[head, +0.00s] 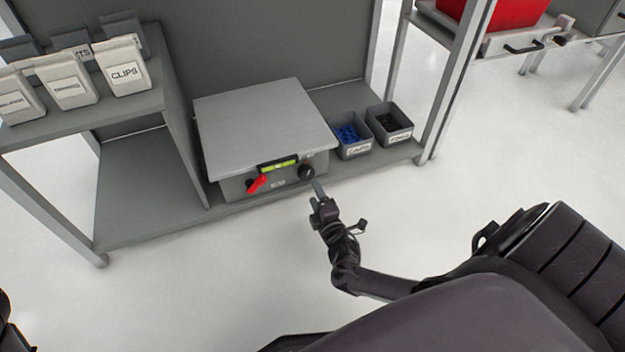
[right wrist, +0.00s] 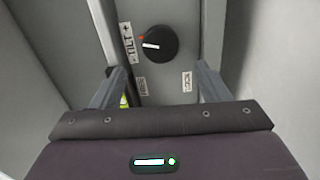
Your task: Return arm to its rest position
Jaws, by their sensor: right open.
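My right gripper (head: 317,193) is open and empty. It is just in front of the grey box with a flat top plate (head: 262,120), near the black round knob (head: 307,171) on its front. In the right wrist view the knob (right wrist: 155,44) shows ahead, between and beyond the two spread fingers (right wrist: 160,88), with clear space between them. A white pointer line and a red mark show at the knob, beside a label reading TILT. My left gripper is not in view; a dark part of me shows at the lower left edge.
The box stands on a grey shelf (head: 140,190). A red lever (head: 257,184) and a green level vial (head: 279,165) are on its front. Bins (head: 352,135) with blue and black parts stand right of it. The floor in front is clear.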

